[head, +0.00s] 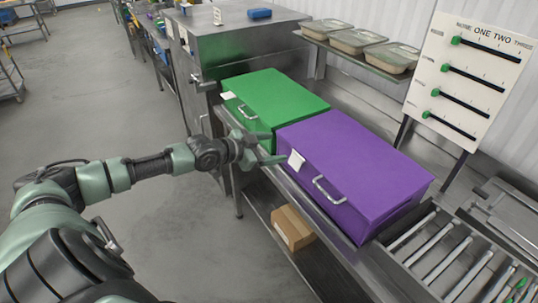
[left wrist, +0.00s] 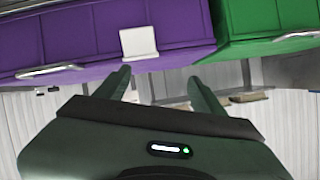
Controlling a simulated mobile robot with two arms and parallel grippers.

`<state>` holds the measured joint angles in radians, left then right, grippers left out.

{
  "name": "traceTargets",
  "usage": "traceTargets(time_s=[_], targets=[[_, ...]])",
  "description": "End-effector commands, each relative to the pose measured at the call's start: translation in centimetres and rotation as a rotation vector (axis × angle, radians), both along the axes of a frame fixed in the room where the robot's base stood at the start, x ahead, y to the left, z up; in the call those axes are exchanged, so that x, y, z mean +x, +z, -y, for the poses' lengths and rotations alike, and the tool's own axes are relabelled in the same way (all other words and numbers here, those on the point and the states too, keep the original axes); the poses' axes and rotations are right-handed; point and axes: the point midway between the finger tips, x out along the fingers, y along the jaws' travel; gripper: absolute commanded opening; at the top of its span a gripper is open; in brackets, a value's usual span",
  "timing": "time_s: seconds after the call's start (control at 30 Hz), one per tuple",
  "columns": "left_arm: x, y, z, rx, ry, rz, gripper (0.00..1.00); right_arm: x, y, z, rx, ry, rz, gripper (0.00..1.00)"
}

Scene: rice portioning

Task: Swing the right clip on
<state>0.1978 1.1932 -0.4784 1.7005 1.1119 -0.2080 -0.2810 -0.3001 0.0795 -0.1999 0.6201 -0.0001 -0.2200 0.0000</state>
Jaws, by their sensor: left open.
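A purple box (head: 350,168) with a silver handle (head: 328,190) and a white flap-like piece (head: 296,159) stands on the metal bench. A green box (head: 272,98) with its own handle (head: 247,112) and white piece (head: 228,95) stands beside it, farther away. I cannot tell which part is the right clip. My left gripper (head: 268,158) is open and empty in front of the boxes, near the purple box's white piece. In the left wrist view its two fingers (left wrist: 163,88) are apart, below the white piece (left wrist: 138,42). My right gripper is out of view.
A roller conveyor (head: 440,250) lies at the right. A cardboard box (head: 293,228) sits on the shelf under the bench. Several lidded trays (head: 357,40) stand on the raised shelf behind. A white slider board (head: 470,75) stands at the back right. The floor at left is clear.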

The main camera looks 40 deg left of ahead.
Motion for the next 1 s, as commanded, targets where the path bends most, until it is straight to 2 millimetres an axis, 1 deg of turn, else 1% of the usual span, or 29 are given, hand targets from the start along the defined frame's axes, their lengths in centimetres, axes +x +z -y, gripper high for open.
traceTargets(time_s=[0.03,0.1,0.2,0.27,0.37,0.57,0.6,0.7,0.83,1.0], targets=[[-0.8,-0.6,0.2,-0.063,0.015,-0.070,0.69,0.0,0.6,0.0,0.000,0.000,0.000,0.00],[-1.8,-1.7,0.5,-0.139,0.032,-0.147,0.69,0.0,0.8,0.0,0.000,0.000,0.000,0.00],[-2.6,-2.5,1.0,-0.205,0.045,-0.212,0.69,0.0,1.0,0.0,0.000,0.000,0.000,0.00],[-2.7,-2.9,1.2,-0.226,0.048,-0.231,0.69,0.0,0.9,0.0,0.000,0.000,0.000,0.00],[-2.1,-3.6,1.6,-0.237,0.049,-0.236,0.69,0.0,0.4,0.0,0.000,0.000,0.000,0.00],[1.0,-5.6,2.9,-0.238,0.049,-0.232,0.69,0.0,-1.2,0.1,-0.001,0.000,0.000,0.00],[1.5,-6.2,3.1,-0.237,0.049,-0.233,0.69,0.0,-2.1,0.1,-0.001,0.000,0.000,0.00],[2.8,-6.9,3.6,-0.236,0.049,-0.231,0.69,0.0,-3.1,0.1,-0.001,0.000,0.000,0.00],[3.8,-7.5,4.0,-0.234,0.049,-0.232,0.69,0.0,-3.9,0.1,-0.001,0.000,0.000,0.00],[4.2,-7.5,4.1,-0.231,0.050,-0.233,0.69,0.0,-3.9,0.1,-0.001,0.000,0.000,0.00]])
